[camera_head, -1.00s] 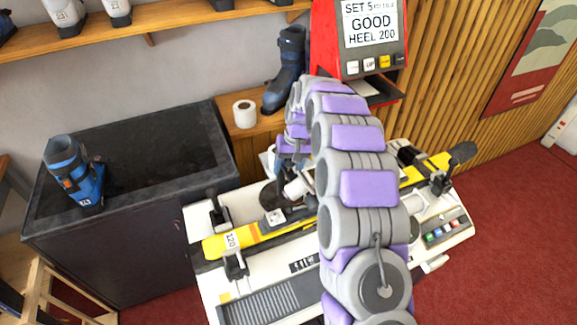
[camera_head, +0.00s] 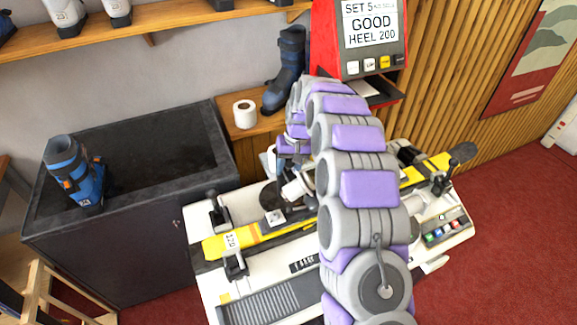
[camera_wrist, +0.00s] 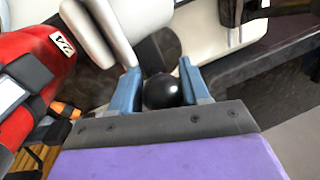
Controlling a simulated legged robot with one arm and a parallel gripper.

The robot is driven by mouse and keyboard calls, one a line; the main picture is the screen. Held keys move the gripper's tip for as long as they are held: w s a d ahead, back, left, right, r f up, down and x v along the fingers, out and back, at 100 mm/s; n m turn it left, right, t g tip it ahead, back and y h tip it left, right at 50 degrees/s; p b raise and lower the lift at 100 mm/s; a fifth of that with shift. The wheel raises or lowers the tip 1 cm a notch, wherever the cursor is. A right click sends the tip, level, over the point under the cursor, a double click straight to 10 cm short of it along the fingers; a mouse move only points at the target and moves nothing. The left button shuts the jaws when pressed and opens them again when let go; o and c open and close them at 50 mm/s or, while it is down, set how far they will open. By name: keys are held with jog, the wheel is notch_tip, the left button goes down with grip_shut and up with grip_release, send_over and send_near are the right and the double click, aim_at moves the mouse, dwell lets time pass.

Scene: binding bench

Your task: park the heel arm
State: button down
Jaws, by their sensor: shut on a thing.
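My gripper (camera_wrist: 158,74) has its two blue-grey fingers on either side of a black ball knob (camera_wrist: 162,91) in the wrist view and is shut on it. I take the knob to be the handle of the heel arm; its lever is hidden below it. In the head view my purple and grey arm reaches over the white bench (camera_head: 212,290) and hides most of the gripper. A white and dark mechanism (camera_head: 297,188) shows just left of my arm, above the yellow ski (camera_head: 262,236) clamped along the bench.
A red console (camera_head: 326,42) behind the bench reads "GOOD" and "HEEL 200". A blue-black boot (camera_head: 288,72) and a white roll (camera_head: 244,113) stand on a wooden ledge. A dark cabinet (camera_head: 150,150) at left carries a blue boot (camera_head: 77,178). Coloured buttons (camera_head: 442,232) sit at the bench's right.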

jog(key=shift+a+r, duration=0.1)
jog(key=shift+a, duration=0.05)
jog(key=shift+s+a+m+p, duration=0.2)
jog(key=shift+a+m+p, duration=0.2)
jog(key=shift+m+p, duration=0.25)
jog(key=w+a+m+t+h+p, duration=0.1)
jog(key=w+a+m+t+p, duration=0.1)
jog(key=w+a+m+p, duration=0.3)
jog(key=a+m+p, duration=0.1)
jog(key=a+m, duration=0.3)
jog(key=m, duration=0.7)
jog(key=shift+a+t+h, duration=0.3)
jog(key=shift+a+h, duration=0.1)
jog(key=shift+w+r+m, duration=0.1)
jog(key=shift+w+m, duration=0.1)
jog(key=shift+m, duration=0.25)
